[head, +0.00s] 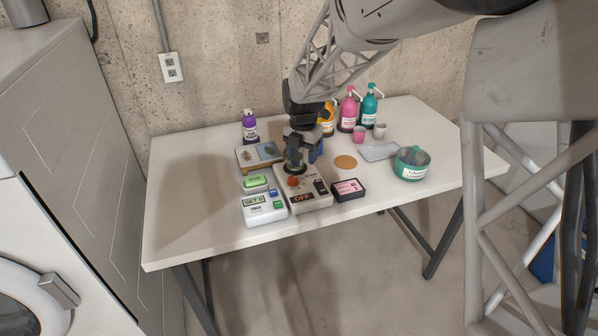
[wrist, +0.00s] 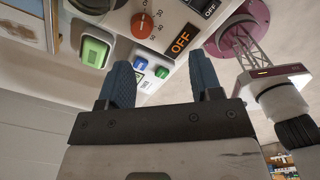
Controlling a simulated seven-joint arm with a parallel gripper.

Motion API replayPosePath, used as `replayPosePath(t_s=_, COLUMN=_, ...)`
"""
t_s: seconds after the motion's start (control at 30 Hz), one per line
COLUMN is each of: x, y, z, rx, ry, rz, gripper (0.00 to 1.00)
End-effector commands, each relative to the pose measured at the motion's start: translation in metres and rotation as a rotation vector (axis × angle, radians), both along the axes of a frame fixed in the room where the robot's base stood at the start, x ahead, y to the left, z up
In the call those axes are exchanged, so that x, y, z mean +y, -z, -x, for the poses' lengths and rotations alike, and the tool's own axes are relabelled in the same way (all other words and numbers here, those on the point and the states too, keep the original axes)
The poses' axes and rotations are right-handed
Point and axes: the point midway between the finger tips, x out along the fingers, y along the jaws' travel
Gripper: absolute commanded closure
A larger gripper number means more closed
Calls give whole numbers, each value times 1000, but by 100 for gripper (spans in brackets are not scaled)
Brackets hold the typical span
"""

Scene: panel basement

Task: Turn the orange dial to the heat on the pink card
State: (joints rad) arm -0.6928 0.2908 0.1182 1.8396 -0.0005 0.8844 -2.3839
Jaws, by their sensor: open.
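The orange dial (head: 293,181) sits on a beige control box (head: 311,204) on the table. In the wrist view the orange dial (wrist: 141,24) shows near the top, with printed numbers around it; I cannot tell exactly which its mark points to. The box's display (wrist: 181,41) reads OFF in orange. The pink card (head: 347,186) lies in a black frame just right of the box; its writing is too small to read. My gripper (head: 295,164) is over the back of the box, close to the dial. In the wrist view my gripper (wrist: 163,84) has its fingers apart, with nothing between them.
A white timer (head: 263,208) and a green block (head: 255,182) stand left of the box. A wooden tray (head: 246,164) and purple bottle (head: 249,127) are behind. Pump bottles (head: 348,112), a cork disc (head: 346,161) and a teal pot (head: 411,164) are right. The table's left end is clear.

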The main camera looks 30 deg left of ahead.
Motion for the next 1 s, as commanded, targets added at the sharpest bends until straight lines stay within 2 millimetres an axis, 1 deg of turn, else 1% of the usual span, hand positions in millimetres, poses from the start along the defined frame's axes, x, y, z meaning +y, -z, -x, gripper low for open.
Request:
replayPosePath(t_s=0.03, x=11, y=6, z=1, rx=2, ry=-39, rz=2, gripper=41)
replayPosePath(t_s=0.1, x=20, y=12, z=1, rx=5, ry=-81, rz=4, gripper=41)
replayPosePath(t_s=0.23, x=29, y=16, z=1, rx=7, ry=-124, rz=5, gripper=41)
replayPosePath(t_s=0.73, x=30, y=20, z=1, rx=7, ry=-131, rz=6, gripper=41)
replayPosePath(t_s=0.87, x=30, y=28, z=1, rx=8, ry=-131, rz=6, gripper=41)
replayPosePath(t_s=1.0, x=30, y=41, z=1, rx=8, ry=-130, rz=7, gripper=41)
